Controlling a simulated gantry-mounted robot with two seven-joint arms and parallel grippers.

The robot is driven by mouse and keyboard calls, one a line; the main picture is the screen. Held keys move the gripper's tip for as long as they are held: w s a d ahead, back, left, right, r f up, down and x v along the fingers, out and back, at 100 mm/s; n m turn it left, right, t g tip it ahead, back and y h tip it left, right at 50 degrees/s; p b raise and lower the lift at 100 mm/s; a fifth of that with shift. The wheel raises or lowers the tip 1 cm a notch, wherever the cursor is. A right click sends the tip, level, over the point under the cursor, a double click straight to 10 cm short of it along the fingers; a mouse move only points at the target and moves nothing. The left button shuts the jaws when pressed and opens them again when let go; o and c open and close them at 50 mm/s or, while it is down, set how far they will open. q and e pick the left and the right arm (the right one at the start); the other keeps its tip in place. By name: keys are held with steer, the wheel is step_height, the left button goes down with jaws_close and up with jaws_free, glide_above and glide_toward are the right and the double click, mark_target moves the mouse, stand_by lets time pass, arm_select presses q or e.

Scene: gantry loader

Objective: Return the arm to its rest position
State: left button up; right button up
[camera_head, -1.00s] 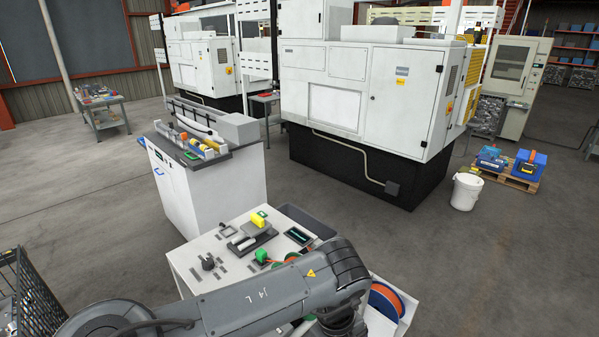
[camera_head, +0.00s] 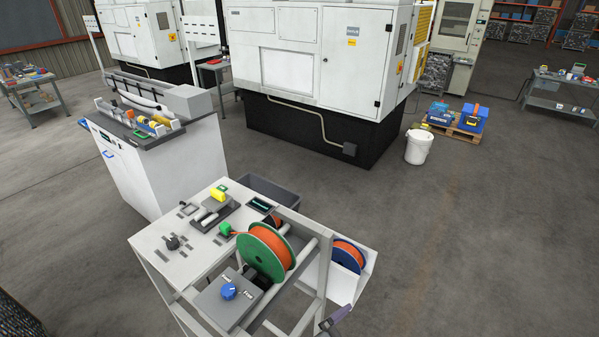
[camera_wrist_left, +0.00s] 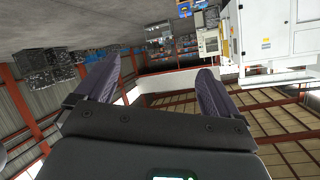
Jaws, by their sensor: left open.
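My left gripper (camera_wrist_left: 157,78) shows in the left wrist view with its two dark purple-grey fingers spread wide apart. It is open and nothing is between the fingers. The wrist view is upside down, with floor at the top and roof beams below. In the head view only a small purple-grey tip shows at the bottom edge, right of the white work table (camera_head: 157,238); it looks like part of my gripper. The rest of the left arm is out of the head view. My right gripper is in neither view.
The work table carries a green-flanged orange spool (camera_head: 268,252), a grey box with a blue knob (camera_head: 229,291) and a yellow part (camera_head: 218,195). A second orange spool (camera_head: 348,256) sits at its right. A white bucket (camera_head: 419,147) stands farther back.

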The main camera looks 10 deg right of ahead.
arm_select(q)
steer(key=s+a+f+n+y, duration=0.2)
steer(key=a+f+n+y, duration=0.15)
steer(key=a, duration=0.55)
steer(key=s+a+f+n+g+y, duration=0.15)
steer(key=a+f+n, duration=0.25)
steer(key=a, duration=0.5)
steer(key=s+a+f+n+y, duration=0.3)
steer(key=a+f+y, duration=0.1)
steer(key=a, duration=0.6)
steer(key=s+a+f+n+g+y+p, duration=0.1)
steer(key=s+a+f+n+g+y, duration=0.1)
steer(key=s+a, duration=0.7)
steer(key=shift+a+f+n+g, duration=0.2)
steer(key=shift+a+n+g, duration=0.15)
steer(key=shift+a+n, duration=0.2)
steer(key=shift+c, duration=0.3)
